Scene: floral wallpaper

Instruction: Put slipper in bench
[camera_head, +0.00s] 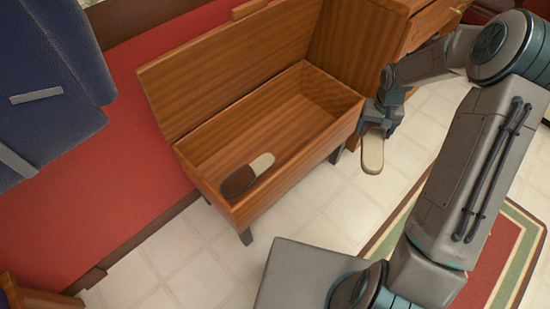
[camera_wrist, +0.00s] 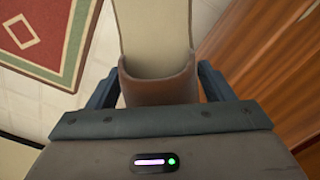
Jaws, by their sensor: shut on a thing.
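The wooden bench (camera_head: 280,110) stands with its lid raised against the back, and its storage box is open. One slipper (camera_head: 248,175), brown with a cream sole, lies inside on the floor of the box at its left end. My gripper (camera_head: 378,122) is outside the box, just off its right end. It is shut on a second slipper (camera_head: 372,154), which hangs down with its cream sole showing. In the wrist view this slipper (camera_wrist: 158,80) sits between the two fingers, its brown toe part nearest the gripper.
A wooden cabinet (camera_head: 425,25) stands beyond the bench's right end. A dark blue upholstered piece (camera_head: 50,80) is at the left. A patterned rug (camera_head: 500,260) lies on the pale tiled floor (camera_head: 320,215) at the lower right. The box's middle and right are empty.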

